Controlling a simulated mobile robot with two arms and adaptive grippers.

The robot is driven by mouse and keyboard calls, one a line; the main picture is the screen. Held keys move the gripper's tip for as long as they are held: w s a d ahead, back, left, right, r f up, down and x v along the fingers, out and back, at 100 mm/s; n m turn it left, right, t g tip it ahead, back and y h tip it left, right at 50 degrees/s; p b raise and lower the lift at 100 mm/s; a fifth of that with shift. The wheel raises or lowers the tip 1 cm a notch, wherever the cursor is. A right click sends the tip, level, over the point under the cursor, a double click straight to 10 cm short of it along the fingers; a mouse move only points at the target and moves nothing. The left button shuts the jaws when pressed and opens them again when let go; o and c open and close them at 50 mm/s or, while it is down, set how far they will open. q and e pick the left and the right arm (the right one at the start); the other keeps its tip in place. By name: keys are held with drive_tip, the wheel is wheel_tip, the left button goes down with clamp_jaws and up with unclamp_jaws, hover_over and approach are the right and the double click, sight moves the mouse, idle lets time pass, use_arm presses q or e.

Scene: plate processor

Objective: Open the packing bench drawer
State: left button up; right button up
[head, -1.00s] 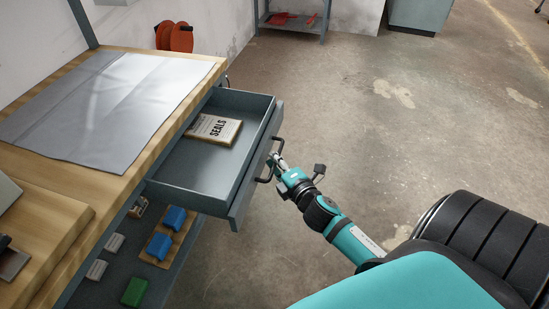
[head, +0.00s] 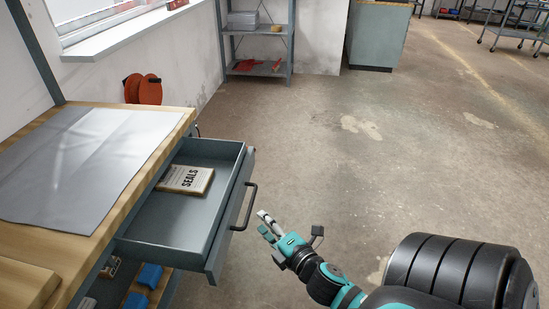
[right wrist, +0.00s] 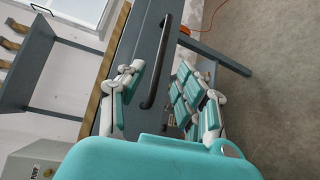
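The packing bench drawer (head: 175,226) is grey and stands pulled well out of the bench. A book or box marked SEALS (head: 186,179) lies inside it at the back. The black bar handle (head: 247,209) is on the drawer front; it also shows in the right wrist view (right wrist: 157,75). My right gripper (head: 264,221) is open and empty, just right of the handle and apart from it. In the right wrist view its spread fingers (right wrist: 161,82) frame the handle. My left gripper is not in view.
The wooden bench top (head: 178,126) carries a grey sheet (head: 85,160). Blue bins (head: 150,276) show below the drawer. An orange reel (head: 143,89) is at the wall, and a shelf rack (head: 257,68) stands behind. The floor to the right is clear.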

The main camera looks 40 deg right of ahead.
drive_tip(key=s, duration=0.3)
drive_tip(key=shift+s+a+r, duration=0.25)
drive_tip(key=shift+s+r, duration=0.1)
drive_tip(key=shift+f, duration=0.1)
